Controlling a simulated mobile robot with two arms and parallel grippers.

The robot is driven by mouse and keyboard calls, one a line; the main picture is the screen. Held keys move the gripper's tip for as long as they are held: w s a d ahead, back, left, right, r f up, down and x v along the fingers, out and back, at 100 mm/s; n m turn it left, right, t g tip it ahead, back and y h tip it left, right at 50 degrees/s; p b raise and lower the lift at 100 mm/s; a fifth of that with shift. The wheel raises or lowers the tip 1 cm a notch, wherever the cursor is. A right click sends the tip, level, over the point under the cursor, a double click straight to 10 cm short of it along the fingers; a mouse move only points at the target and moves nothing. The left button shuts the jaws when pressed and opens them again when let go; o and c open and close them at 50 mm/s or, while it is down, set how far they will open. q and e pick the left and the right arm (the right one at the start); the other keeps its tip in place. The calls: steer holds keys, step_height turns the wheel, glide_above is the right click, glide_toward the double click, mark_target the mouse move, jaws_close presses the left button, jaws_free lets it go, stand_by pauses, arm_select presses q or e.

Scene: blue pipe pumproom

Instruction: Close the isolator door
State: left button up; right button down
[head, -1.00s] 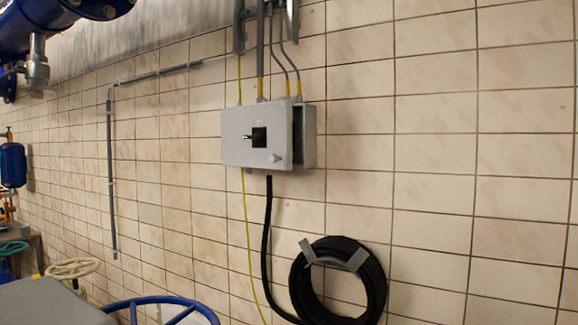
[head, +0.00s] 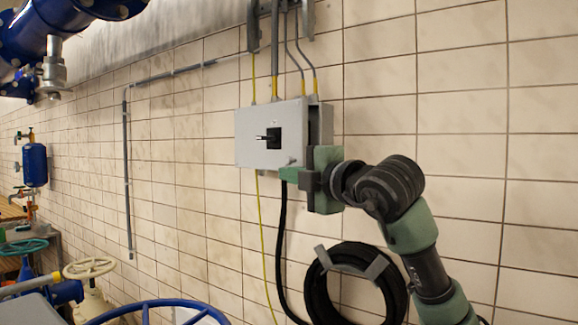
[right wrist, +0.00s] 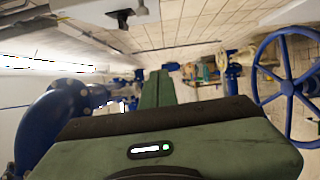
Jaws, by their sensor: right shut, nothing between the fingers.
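The grey isolator box hangs on the tiled wall in the head view, with its door (head: 257,135) facing me. The door stands slightly ajar, with a dark gap along its right edge. A black switch handle (head: 273,138) sits on the door. My right gripper (head: 290,174) is shut and empty, with its fingertips at the door's lower right corner, over the knob area. I cannot tell whether they touch. In the right wrist view the shut green fingers (right wrist: 158,90) show, with the door (right wrist: 90,8) at top left. My left gripper is not in view.
A black hose coil (head: 345,285) hangs below the box. Grey conduits (head: 275,50) rise above it, and a black cable (head: 282,225) drops from it. A blue handwheel (head: 150,308) stands at the lower left. The wall right of the box is bare.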

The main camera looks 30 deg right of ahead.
steer(key=w+d+m+h+p, duration=0.1)
steer(key=w+d+p, duration=0.5)
steer(key=w+p, duration=0.2)
steer(key=shift+w+d+r, duration=0.15)
steer(key=shift+w+r, duration=0.3)
steer(key=shift+w, duration=0.55)
steer(key=shift+w, duration=0.1)
